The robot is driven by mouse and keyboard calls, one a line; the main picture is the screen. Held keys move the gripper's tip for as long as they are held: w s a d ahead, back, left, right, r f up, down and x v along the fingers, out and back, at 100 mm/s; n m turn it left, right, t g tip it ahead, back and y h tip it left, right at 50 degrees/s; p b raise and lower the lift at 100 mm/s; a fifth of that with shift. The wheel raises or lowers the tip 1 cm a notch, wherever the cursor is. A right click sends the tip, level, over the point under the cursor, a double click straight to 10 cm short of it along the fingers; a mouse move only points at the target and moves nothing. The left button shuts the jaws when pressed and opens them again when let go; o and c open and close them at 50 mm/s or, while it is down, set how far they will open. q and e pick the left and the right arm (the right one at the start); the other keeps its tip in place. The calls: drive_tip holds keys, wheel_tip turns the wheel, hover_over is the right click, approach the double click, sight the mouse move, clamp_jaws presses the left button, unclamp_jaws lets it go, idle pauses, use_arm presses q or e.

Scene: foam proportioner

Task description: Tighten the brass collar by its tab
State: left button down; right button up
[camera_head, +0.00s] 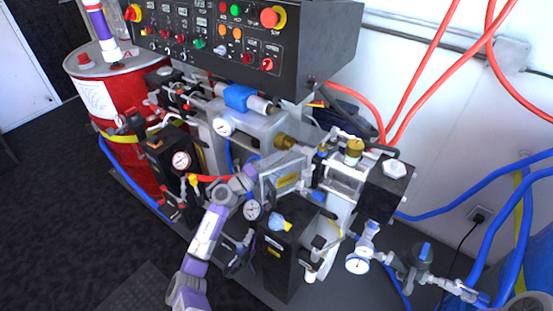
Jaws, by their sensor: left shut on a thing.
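The brass collar (285,142) sits on the pipework in the middle of the machine, below the blue-bodied fitting. My left arm rises from the bottom, purple and white, and bends right toward the collar. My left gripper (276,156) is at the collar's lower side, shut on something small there. It looks like the collar's tab, but the tab is hidden by the fingers and too small to make out. My right gripper is not in view.
A black control panel (235,35) overhangs the pipework from above. A second brass fitting (354,147) stands to the right. Gauges, valves and black boxes (285,262) crowd the space below. A red drum (112,95) stands at left. Open dark floor lies at lower left.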

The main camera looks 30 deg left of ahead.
use_arm(q)
drive_tip(key=shift+f, duration=0.1)
idle(0.3)
drive_tip(key=c, duration=1.2)
unclamp_jaws()
drive_tip(key=v, duration=0.7)
drive_tip(key=shift+s, duration=0.2)
drive_tip(key=shift+f, duration=0.1)
drive_tip(key=shift+s, duration=0.1)
